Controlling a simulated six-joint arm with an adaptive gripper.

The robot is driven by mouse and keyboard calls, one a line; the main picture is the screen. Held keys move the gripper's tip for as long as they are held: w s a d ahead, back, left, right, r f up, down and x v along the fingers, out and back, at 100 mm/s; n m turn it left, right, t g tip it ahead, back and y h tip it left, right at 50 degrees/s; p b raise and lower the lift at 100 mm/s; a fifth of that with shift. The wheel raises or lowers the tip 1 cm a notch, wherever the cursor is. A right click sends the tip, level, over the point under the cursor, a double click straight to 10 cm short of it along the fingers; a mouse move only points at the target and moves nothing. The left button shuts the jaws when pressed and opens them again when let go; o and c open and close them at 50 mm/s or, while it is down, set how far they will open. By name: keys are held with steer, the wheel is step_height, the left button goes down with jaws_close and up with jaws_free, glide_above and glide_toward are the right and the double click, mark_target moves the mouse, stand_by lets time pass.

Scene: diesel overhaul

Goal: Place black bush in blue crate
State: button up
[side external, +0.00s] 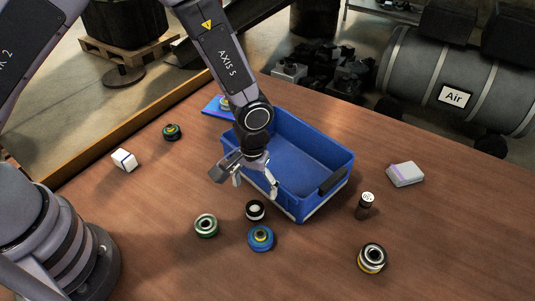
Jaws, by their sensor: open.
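The blue crate (336,178) stands on the wooden table right of and behind my gripper; its visible inside looks empty, though my arm hides part of its left side. A small black round part with a pale top (255,211), which looks like the black bush, sits on the table in front of the crate's near-left corner. My gripper (256,187) is open and points down, above and just behind this black part. Nothing shows between its fingers.
Beside the black part sit a green-rimmed ring (206,226) and a blue round part (261,239). A yellow-and-black ring (372,258), a dark bottle (366,206) and a white box (405,174) stand to the right. A white block (124,161) and dark ring (172,132) lie left.

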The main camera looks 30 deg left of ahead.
mark_target(255, 207)
steer(key=f, duration=0.8)
steer(key=shift+w+a+f, duration=0.2)
steer(key=shift+a+f, duration=0.05)
steer(key=shift+f, duration=0.15)
steer(key=c, duration=1.3)
steer(key=shift+r, duration=0.1)
